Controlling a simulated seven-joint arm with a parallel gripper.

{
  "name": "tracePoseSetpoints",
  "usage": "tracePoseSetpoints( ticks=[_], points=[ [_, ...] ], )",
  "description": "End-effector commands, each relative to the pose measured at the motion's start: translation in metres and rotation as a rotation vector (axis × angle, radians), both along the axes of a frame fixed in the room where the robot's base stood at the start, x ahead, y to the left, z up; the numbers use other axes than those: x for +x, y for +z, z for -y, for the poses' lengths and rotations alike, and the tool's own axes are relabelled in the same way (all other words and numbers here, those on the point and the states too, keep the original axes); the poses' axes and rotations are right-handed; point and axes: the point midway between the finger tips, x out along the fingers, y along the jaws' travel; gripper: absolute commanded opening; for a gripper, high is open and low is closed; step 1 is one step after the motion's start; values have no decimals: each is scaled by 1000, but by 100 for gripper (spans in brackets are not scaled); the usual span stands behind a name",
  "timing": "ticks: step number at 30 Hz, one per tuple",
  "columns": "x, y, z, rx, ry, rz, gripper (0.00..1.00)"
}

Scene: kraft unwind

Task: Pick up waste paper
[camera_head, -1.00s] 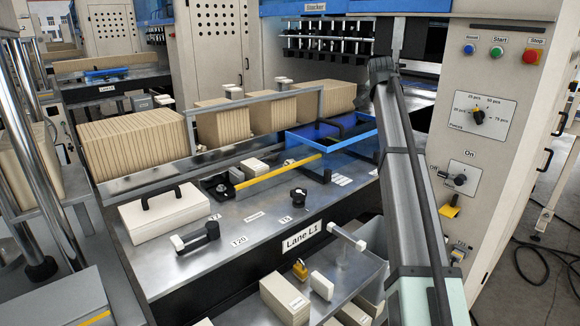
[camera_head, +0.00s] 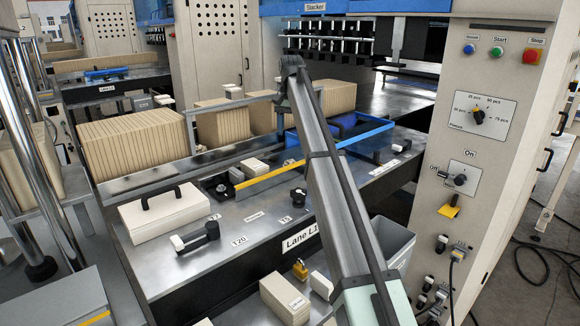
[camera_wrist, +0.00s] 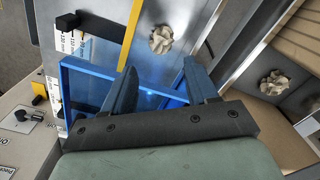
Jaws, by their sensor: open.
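Two crumpled beige paper balls show in the wrist view. One paper ball (camera_wrist: 161,39) lies on the bare metal surface beside the yellow strip, beyond my fingertips. The other paper ball (camera_wrist: 273,83) lies to the right, on a darker surface near the brown cardboard. My gripper (camera_wrist: 160,68) is open and empty, with its two blue-grey fingers apart above the blue frame (camera_wrist: 90,65). Neither ball is between the fingers. In the head view I cannot make out the balls or the fingers; my arm covers part of that area.
Brown cardboard stacks (camera_head: 134,146) stand behind a metal rail. The blue frame (camera_head: 366,132) and a yellow strip (camera_head: 270,176) lie around my arm. A white stack with a black handle (camera_head: 165,212) is at left. A grey bin (camera_head: 397,240) stands right of my arm, beside the control cabinet (camera_head: 478,150).

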Motion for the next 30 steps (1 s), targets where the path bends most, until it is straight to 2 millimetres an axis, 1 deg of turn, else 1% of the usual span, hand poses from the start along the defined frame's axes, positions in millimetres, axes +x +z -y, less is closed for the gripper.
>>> tracePoseSetpoints(
  ticks=[1,9,12,20,27,30],
  points=[
    [-1,-10,0,-1,-1,-1,58],
    [-1,-55,0,-1,-2,-1,58],
    [-1,-65,0,-1,-2,1,58],
    [0,-79,-1,-1,-2,1,58],
    [-1,-109,-2,-1,-3,1,58],
    [0,-118,-2,-1,-3,1,58]
  ],
)
